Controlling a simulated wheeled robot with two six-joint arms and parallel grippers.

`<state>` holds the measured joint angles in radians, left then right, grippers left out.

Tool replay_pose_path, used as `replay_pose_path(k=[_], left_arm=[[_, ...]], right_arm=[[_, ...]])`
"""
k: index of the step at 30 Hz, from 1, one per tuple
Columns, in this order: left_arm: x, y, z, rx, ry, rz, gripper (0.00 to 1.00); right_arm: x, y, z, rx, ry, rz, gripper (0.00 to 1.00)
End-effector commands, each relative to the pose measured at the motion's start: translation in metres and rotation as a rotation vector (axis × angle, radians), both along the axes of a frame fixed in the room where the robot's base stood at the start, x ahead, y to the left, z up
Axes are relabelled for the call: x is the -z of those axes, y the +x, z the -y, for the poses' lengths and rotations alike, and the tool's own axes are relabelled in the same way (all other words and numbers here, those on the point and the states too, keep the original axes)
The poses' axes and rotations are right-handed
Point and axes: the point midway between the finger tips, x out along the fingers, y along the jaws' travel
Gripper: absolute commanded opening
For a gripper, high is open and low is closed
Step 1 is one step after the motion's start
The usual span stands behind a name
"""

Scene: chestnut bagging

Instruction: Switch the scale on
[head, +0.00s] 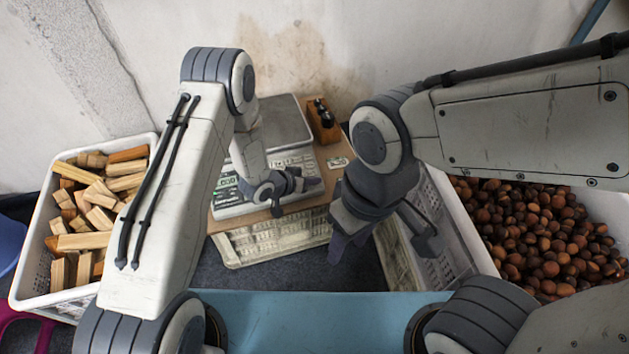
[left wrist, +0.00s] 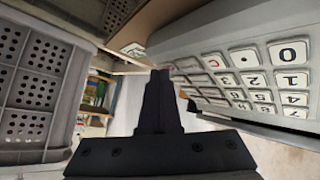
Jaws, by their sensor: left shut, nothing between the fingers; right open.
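The scale (head: 284,122) has a flat grey weighing plate and a light body, and stands on a wooden board on an upturned white crate. A small green display area (head: 227,181) shows at its left front; I cannot read it. My left gripper (head: 310,184) is shut and empty at the scale's front edge. In the left wrist view its closed fingers (left wrist: 160,82) point along the keypad (left wrist: 245,75), close to the keys; I cannot tell whether they touch. The power switch cannot be made out. My right gripper (head: 385,243) is open and empty, lower and to the right.
A white crate of wood blocks (head: 150,141) stands at left. A white crate of chestnuts (head: 452,205) is at right, beside my right arm. A small wooden holder (head: 323,128) stands behind the scale's right side. A wall closes the back. Dark floor shows between the crates.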

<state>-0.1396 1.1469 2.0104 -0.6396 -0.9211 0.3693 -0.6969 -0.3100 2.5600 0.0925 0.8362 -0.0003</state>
Motion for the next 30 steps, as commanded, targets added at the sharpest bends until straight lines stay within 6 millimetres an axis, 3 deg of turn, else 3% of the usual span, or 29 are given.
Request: replay_pose_path(k=[13, 24, 30], left_arm=[[-0.015, -0.005, 0.001, 0.0, 0.0, -0.002, 0.0], [-0.015, -0.005, 0.002, 0.0, 0.0, -0.001, 0.0], [-0.03, -0.009, 0.003, 0.0, 0.0, -0.001, 0.0]], right_arm=[[-0.015, 0.0, 0.0, 0.0, 0.0, 0.0, 0.5], [-0.016, 0.0, 0.0, 0.0, 0.0, 0.0, 0.5], [-0.03, 0.0, 0.0, 0.0, 0.0, 0.0, 0.5]])
